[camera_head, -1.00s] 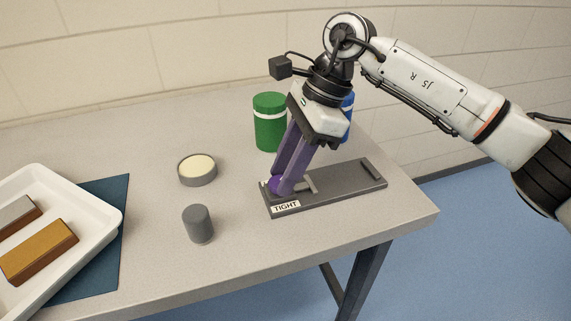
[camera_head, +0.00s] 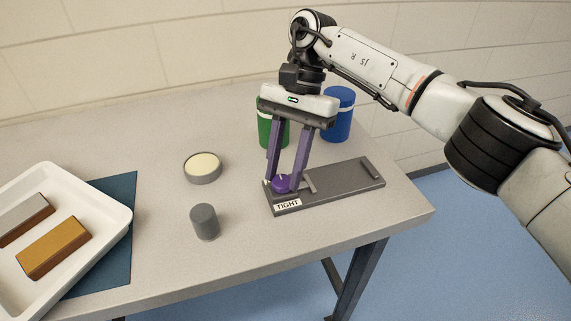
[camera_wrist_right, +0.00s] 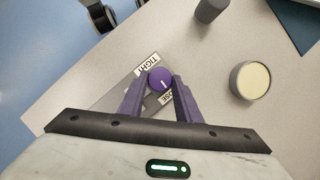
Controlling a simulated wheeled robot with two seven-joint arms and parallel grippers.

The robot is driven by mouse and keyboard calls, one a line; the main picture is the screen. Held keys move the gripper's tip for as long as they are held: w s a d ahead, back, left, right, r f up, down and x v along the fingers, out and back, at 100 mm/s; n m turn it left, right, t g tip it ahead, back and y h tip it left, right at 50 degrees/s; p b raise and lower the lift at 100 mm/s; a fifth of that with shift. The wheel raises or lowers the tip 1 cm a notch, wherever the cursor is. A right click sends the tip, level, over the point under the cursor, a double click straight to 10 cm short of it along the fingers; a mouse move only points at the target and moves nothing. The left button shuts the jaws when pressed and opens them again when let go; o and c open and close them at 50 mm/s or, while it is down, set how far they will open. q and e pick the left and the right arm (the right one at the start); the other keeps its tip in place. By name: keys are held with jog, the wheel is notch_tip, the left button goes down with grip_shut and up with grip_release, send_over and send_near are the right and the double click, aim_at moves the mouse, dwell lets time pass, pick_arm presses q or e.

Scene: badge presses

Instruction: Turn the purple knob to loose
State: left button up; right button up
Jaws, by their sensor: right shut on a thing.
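The purple knob (camera_head: 281,183) sits at the left end of a dark grey base plate (camera_head: 345,183) on the table. A white label reading TIGHT (camera_head: 287,204) is on the plate's near edge. My right gripper (camera_head: 282,186) reaches down from above, its two purple fingers shut on the knob, one on either side. In the right wrist view the knob (camera_wrist_right: 160,79) shows between the fingertips with a short white mark on its top. A second label (camera_wrist_right: 165,98) there is partly hidden by a finger; only its last letters show. My left gripper is not in view.
A grey cylinder (camera_head: 205,222) and a round dish with a cream top (camera_head: 203,168) stand left of the plate. Green (camera_head: 264,130) and blue (camera_head: 339,118) jars stand behind. A white tray (camera_head: 112,215) with two blocks lies far left, partly over a blue mat (camera_head: 118,245).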

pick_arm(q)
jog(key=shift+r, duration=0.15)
pick_arm(e)
jog(key=shift+n, duration=0.4)
jog(key=o, duration=1.1)
jog(key=shift+c, duration=0.2)
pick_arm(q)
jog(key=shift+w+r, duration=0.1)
